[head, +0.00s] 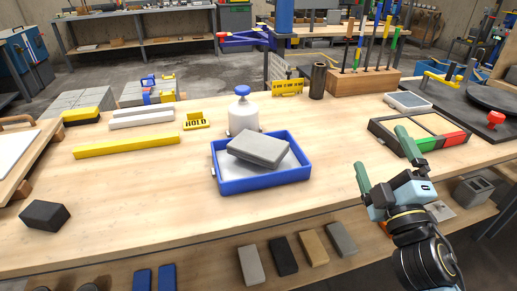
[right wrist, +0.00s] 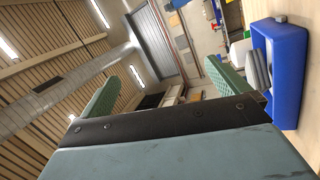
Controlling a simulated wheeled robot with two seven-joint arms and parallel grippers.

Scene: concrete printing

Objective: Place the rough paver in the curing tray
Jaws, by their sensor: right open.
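A grey paver (head: 258,147) rests in the blue tray (head: 266,183) at the middle of the table. It looks tilted, and another grey layer shows beneath it; I cannot tell what that is. The paver (right wrist: 258,68) and blue tray (right wrist: 292,75) also show at the right edge of the right wrist view. My right gripper (head: 386,160) is open and empty, above the table's front edge, to the right of the tray and apart from it. Its open green fingers (right wrist: 163,88) show in the right wrist view. My left gripper is not in view.
A white bottle with a blue cap (head: 243,117) stands right behind the tray. A sectioned tray (head: 440,144) is at the right. Several blocks (head: 284,256) lie on the lower shelf. The table's front left is mostly clear.

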